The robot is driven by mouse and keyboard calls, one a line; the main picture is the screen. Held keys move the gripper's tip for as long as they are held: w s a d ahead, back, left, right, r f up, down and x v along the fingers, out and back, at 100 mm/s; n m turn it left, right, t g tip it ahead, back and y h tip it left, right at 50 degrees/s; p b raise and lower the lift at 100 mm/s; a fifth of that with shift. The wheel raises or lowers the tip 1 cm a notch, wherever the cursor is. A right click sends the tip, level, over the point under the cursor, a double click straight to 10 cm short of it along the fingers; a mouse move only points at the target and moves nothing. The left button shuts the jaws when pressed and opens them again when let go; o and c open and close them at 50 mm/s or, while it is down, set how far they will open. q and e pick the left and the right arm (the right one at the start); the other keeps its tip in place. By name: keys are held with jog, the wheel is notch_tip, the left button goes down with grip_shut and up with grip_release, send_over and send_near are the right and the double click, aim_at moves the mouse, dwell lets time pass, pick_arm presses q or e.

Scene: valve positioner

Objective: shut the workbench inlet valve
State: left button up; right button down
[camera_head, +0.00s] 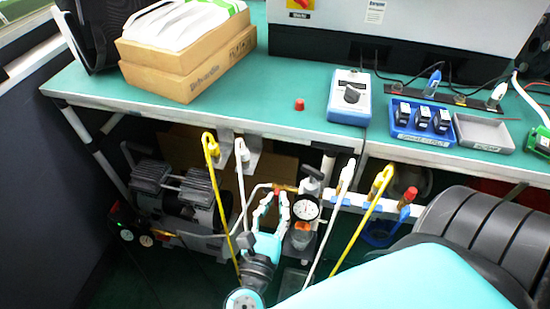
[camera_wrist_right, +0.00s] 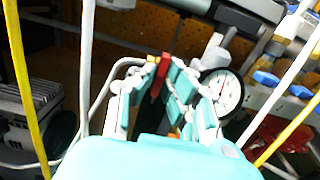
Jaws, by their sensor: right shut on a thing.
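The inlet valve shows as a red handle (camera_wrist_right: 163,72) on a brass fitting (camera_wrist_right: 152,59) in the right wrist view. In the head view its brass pipe (camera_head: 286,188) runs below the bench edge, left of a round white gauge (camera_head: 305,208). My right gripper (camera_head: 272,206) reaches up to it from below. In the right wrist view the fingers of the gripper (camera_wrist_right: 160,88) are closed on the red handle, one on each side. The fingers hide part of the handle, so its exact angle is hard to tell. My left gripper is not in view.
A compressor (camera_head: 175,190) stands under the bench at left. The gauge (camera_wrist_right: 221,92) is close beside the right finger.

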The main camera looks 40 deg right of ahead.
jog(key=shift+f, duration=0.1)
jog(key=c, duration=1.4)
grip_release()
jog(key=v, duration=0.7)
jog(key=shift+s+a, duration=0.2)
